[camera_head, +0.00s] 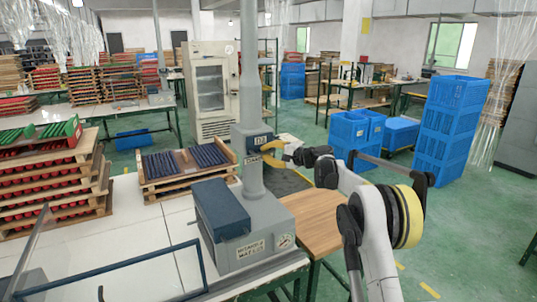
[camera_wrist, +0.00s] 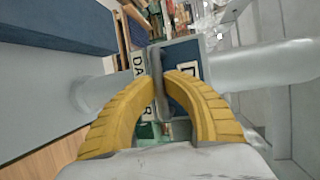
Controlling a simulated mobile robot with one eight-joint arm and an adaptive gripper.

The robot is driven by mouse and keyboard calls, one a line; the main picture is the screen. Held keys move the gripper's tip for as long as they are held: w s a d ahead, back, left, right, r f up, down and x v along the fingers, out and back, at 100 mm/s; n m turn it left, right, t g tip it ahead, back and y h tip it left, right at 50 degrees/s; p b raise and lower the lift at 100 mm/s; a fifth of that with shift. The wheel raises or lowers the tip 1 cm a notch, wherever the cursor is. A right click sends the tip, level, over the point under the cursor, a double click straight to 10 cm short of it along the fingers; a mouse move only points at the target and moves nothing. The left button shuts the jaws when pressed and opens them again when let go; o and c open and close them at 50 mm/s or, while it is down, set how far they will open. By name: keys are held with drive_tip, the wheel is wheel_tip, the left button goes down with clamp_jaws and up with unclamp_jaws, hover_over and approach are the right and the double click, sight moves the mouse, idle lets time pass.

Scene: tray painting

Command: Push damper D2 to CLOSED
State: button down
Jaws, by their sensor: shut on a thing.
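The damper D2 box (camera_head: 240,146) is grey and sits on a vertical grey duct pipe (camera_head: 251,85) above a grey machine body. Its blue D2 label (camera_head: 260,140) faces right, towards my arm. In the wrist view the damper's grey lever (camera_wrist: 158,88) stands between my yellow fingers, in front of a white lettered plate (camera_wrist: 139,66) and a blue plate (camera_wrist: 188,58). My gripper (camera_head: 267,153) is at the box's right face and shut on the lever; it also shows in the wrist view (camera_wrist: 160,98). The lettering is partly covered, and I cannot read the lever's position mark.
The grey machine (camera_head: 253,232) with a dark blue block (camera_head: 221,207) stands below the damper. A wooden tabletop (camera_head: 315,222) lies right of it. Stacked blue crates (camera_head: 450,125) stand at the right. Trays of dark rods (camera_head: 185,160) sit left of the pipe.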

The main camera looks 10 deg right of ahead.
drive_tip(key=shift+r, duration=0.1)
drive_tip(key=c, duration=1.5)
unclamp_jaws()
drive_tip(key=shift+o, duration=0.2)
drive_tip(key=v, duration=1.2)
